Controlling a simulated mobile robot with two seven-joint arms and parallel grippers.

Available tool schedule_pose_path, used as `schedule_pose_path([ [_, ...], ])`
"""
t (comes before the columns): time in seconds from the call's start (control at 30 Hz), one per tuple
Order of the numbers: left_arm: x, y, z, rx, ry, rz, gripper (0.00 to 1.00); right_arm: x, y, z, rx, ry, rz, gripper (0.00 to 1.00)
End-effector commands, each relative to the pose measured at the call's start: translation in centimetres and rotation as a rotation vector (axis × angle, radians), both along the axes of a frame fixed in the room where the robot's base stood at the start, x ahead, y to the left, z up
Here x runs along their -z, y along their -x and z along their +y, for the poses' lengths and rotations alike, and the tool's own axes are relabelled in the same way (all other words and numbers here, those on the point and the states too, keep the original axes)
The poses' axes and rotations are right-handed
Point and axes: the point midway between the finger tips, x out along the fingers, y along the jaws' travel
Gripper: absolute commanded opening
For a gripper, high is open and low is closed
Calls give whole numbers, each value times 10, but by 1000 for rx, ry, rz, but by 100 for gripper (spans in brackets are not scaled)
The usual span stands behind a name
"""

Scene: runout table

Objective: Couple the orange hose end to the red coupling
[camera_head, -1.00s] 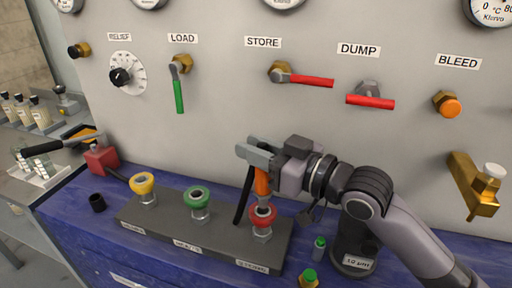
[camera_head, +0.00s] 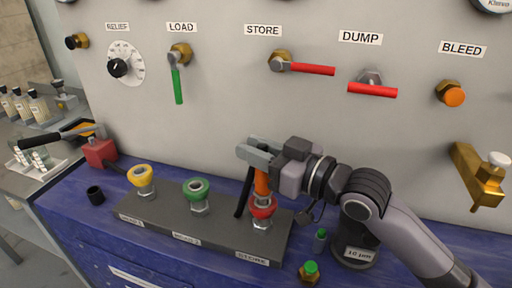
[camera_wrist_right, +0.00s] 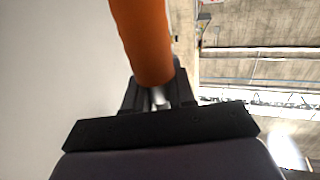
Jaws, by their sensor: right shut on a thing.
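My right gripper (camera_head: 259,153) is shut on the orange hose end (camera_head: 262,183), which hangs upright below the fingers. The hose end also shows in the right wrist view (camera_wrist_right: 145,40), close to the camera. Its lower tip meets the top of the red coupling (camera_head: 263,209), at the right end of the grey block (camera_head: 220,238). I cannot tell whether it is seated or only resting there. My left gripper is not in view.
A green coupling (camera_head: 196,190) and a yellow coupling (camera_head: 141,177) stand left on the same block. The panel behind carries the red DUMP lever (camera_head: 372,90) and other valves.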

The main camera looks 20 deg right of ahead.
Motion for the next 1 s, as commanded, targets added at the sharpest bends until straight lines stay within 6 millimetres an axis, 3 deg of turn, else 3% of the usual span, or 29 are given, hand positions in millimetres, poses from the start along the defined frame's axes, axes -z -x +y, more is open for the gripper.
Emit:
schedule_pose_path([
  [1.0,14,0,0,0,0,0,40,24,0,0,0,0,2,0],
])
